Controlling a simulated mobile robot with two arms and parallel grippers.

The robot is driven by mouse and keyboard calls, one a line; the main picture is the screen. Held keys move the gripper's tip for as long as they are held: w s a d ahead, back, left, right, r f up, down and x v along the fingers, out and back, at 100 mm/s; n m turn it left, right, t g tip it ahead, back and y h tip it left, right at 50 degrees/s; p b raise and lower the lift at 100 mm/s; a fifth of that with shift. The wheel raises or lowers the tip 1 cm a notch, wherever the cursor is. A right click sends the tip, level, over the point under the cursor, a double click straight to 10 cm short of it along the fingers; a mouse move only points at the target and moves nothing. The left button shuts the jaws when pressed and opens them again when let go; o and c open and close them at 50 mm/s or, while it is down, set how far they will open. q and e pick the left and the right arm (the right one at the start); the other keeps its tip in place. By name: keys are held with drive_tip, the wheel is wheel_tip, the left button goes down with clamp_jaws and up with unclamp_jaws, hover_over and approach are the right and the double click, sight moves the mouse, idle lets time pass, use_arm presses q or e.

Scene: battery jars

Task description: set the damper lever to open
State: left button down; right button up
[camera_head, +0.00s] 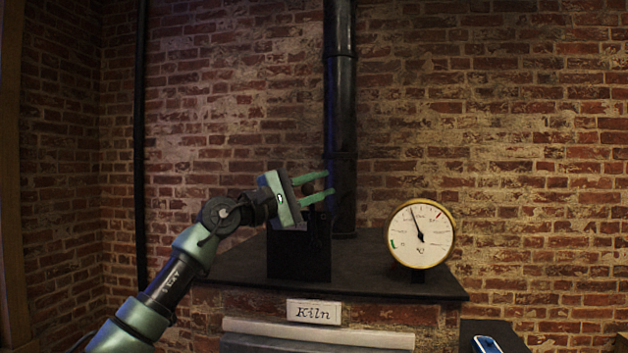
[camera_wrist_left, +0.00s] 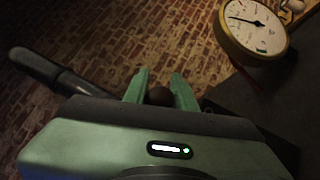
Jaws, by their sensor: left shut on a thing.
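A black box (camera_head: 298,252) stands on the dark top of the kiln, left of the gauge, with thin dark upright parts at its top. My left gripper (camera_head: 331,184) is just above this box, its green fingers pointing right. In the left wrist view, the fingers (camera_wrist_left: 161,78) are on both sides of a dark round knob (camera_wrist_left: 159,96), and the gripper is shut on it. I take this to be the knob of the damper lever. The lever's shaft and any open or closed marks cannot be made out. My right gripper is not in view.
A black flue pipe (camera_head: 342,120) rises right behind the gripper. A round brass-rimmed gauge (camera_head: 421,234) stands to the right on the kiln top (camera_head: 370,275). A "Kiln" label (camera_head: 314,312) is on the front. A blue-and-white item (camera_head: 487,344) lies lower right.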

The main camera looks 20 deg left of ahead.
sight(304, 191)
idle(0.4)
use_arm(q)
drive_tip(key=c, duration=1.1)
unclamp_jaws()
drive_tip(key=shift+d, duration=0.1)
drive_tip(key=shift+c, duration=0.2)
drive_tip(key=shift+w+d, duration=0.1)
drive_tip(key=b+v, duration=0.3)
drive_tip(key=v, duration=0.5)
drive_tip(key=shift+b, duration=0.35)
